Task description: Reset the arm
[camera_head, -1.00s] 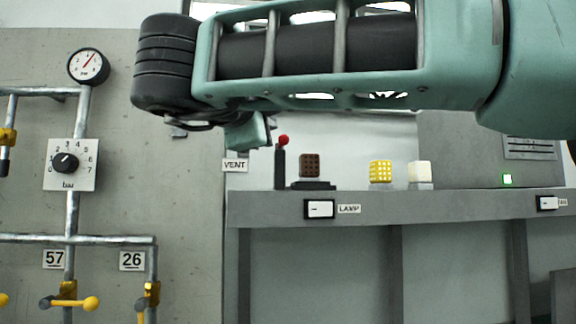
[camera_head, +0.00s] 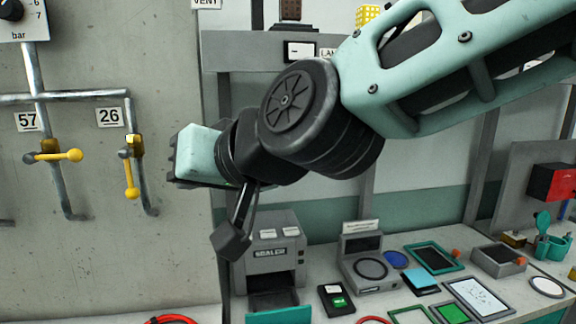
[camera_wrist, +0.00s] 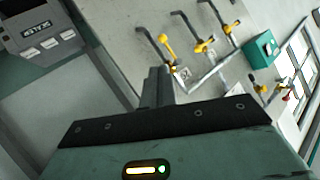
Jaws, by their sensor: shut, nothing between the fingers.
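My teal arm with dark joints crosses the head view from the upper right and bends down at its middle. My gripper (camera_head: 174,166) is at the arm's left end, in front of the grey wall and just right of the valve marked 26. In the wrist view my gripper's dark fingers (camera_wrist: 156,80) are together with nothing between them. They stand out past the teal gripper body, with the piped wall beyond. No contact with anything shows.
Yellow-handled valves (camera_head: 54,156) sit on wall pipes at left. Below the arm, a grey sealer (camera_head: 272,238) stands on a bench (camera_head: 385,302) crowded with trays and small items. A grey shelf (camera_head: 240,50) runs behind the arm. A teal box (camera_wrist: 262,50) shows in the wrist view.

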